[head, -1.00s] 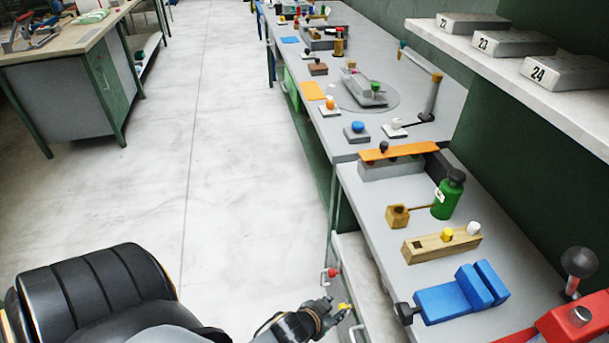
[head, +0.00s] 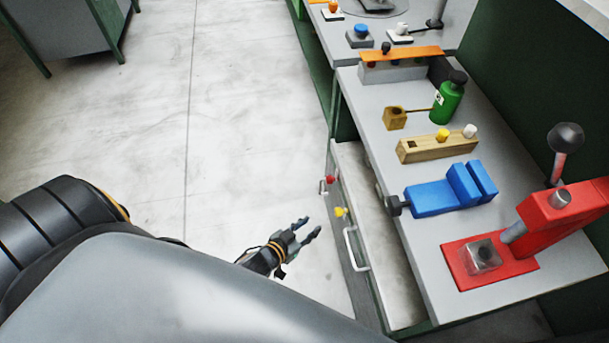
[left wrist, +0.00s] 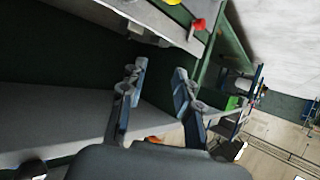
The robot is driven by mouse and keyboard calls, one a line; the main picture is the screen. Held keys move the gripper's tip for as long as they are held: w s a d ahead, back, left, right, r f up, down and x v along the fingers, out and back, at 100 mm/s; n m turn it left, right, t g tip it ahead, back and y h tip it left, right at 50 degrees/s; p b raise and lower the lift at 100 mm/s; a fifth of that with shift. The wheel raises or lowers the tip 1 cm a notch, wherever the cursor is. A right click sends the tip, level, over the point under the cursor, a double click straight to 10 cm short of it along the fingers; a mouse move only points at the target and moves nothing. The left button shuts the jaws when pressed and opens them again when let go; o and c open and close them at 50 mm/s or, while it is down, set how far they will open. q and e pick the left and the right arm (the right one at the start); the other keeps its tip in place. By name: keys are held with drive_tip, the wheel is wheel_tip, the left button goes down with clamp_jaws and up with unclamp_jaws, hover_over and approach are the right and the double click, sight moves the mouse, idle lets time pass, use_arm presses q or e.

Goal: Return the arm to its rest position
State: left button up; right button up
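My left gripper (head: 309,228) shows in the head view over the floor, just left of the bench's pulled-out drawer (head: 372,215). Its two fingers are apart with nothing between them. In the left wrist view the left gripper (left wrist: 160,68) also shows two separated, empty fingers. My left arm fills much of the lower left of the head view. My right gripper is in neither current view.
The drawer front carries a red knob (head: 330,180), a yellow knob (head: 341,212) and a handle (head: 356,248), close to the gripper. On the bench stand a blue vise (head: 432,196), a red press (head: 562,208) and a green bottle (head: 447,102).

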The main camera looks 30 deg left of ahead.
idle(0.4)
use_arm(q)
drive_tip(key=s+a+f+g+y, duration=0.2)
drive_tip(key=s+f+g, duration=0.4)
drive_tip(key=s+f, duration=1.05)
drive_tip(key=s+f+g, duration=0.2)
drive_tip(key=s+f, duration=0.1)
drive_tip(key=s, duration=0.5)
drive_tip(key=s+f+g, duration=0.3)
drive_tip(key=s+f, duration=0.1)
drive_tip(key=s, duration=0.4)
drive_tip(key=shift+s+a+f+m+g, duration=0.3)
drive_tip(key=shift+s+a, duration=0.05)
drive_tip(key=shift+a, duration=0.05)
